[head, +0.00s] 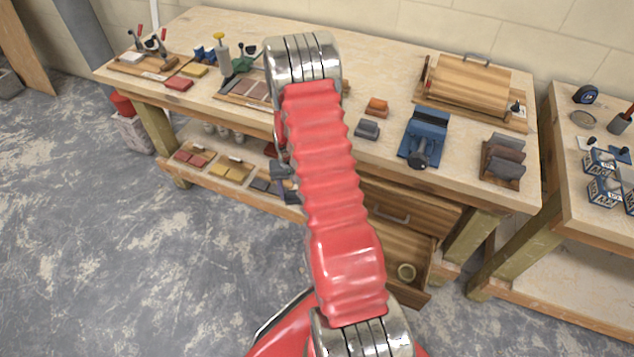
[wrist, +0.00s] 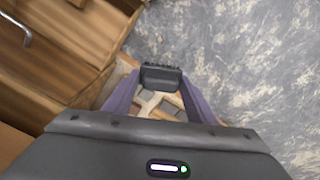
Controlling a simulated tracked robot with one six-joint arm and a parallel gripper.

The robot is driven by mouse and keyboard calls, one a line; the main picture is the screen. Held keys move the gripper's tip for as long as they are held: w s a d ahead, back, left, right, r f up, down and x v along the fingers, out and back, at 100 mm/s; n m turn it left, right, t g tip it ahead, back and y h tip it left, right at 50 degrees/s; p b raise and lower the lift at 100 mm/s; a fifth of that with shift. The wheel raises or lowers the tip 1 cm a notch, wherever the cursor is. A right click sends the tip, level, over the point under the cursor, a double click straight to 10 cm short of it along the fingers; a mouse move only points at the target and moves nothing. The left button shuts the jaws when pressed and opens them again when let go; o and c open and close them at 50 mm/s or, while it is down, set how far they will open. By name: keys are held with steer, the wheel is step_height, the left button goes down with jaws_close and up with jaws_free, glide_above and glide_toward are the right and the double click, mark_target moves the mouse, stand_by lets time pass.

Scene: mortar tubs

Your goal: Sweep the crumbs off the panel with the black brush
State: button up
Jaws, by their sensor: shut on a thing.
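My gripper (wrist: 162,82) shows in the wrist view with its two purple fingers shut on the black brush (wrist: 162,77). The brush is a small dark block with a ragged far edge, held above wooden boards and the floor. In the head view, dark parts of my gripper show beside the red arm, at the bench's front edge; the arm hides the brush. A pale surface with brown pieces (wrist: 155,106) lies below the brush between the fingers; I cannot tell whether it is the panel. I cannot make out crumbs in either view.
The workbench (head: 375,60) carries a blue vise-like tool (head: 424,138), a wooden roll-front box (head: 468,84), grey blocks (head: 503,158) and an orange block (head: 376,106). An open drawer (head: 407,272) juts out below. The lower shelf holds tile boards (head: 226,170). A second bench stands right.

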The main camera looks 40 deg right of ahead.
steer(key=w+a+r+n, duration=0.3)
steer(key=a+r, duration=1)
steer(key=w+a+r+n, duration=0.3)
steer(key=a+r+n, duration=0.1)
steer(key=a+r, duration=0.9)
steer(key=shift+w+a+r+n, duration=0.15)
steer(key=shift+w+a+n, duration=0.15)
steer(key=shift+a, duration=0.1)
steer(key=shift+s, duration=0.1)
